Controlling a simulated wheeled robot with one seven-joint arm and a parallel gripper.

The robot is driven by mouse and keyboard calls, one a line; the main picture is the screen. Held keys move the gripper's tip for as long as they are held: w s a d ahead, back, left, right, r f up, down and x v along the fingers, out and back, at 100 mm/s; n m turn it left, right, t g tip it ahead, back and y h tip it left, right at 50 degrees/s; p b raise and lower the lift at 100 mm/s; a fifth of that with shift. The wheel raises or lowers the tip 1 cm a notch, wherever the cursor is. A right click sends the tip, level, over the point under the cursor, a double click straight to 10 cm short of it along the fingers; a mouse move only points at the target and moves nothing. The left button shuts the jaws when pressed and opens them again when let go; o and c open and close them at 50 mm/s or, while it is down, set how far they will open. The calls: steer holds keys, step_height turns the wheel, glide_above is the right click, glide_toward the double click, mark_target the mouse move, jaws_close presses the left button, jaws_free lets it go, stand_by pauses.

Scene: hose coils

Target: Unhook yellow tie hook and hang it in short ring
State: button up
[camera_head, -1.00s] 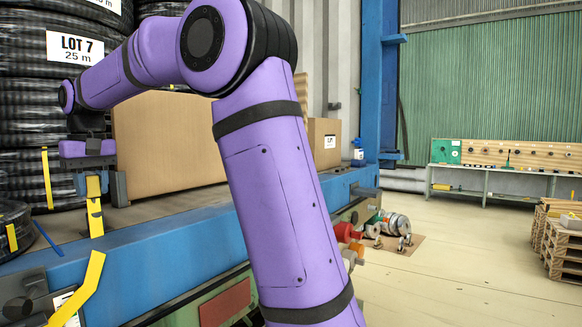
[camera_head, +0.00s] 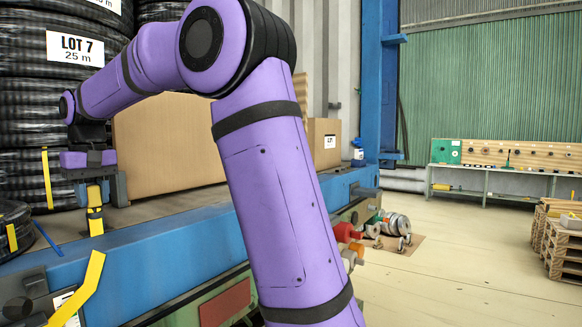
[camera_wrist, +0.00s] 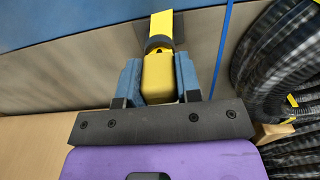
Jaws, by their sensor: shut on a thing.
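My gripper (camera_head: 95,192) is at the left in the head view, pointing down above the blue beam. It is shut on a yellow piece with a dark band, which I take for the yellow tie hook (camera_head: 96,224). In the wrist view the two blue-grey fingers of my gripper (camera_wrist: 160,85) press on both sides of the hook's thick yellow body (camera_wrist: 158,72). Its flat yellow end (camera_wrist: 164,24) extends beyond the dark band. I cannot make out the short ring in either view.
The blue beam (camera_head: 160,250) runs below the gripper. Black hose coils (camera_head: 30,120) are stacked at the left; coils also show at the right of the wrist view (camera_wrist: 275,55). A bent yellow strip (camera_head: 82,290) is at the lower left. A large cardboard box (camera_head: 165,140) stands behind.

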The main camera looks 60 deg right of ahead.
steer(key=shift+f, duration=0.2)
steer(key=o, duration=1.1)
steer(key=shift+o, duration=0.2)
steer(key=shift+r, duration=2.35)
step_height(320, 180, up, 11)
steer(key=shift+f, duration=0.15)
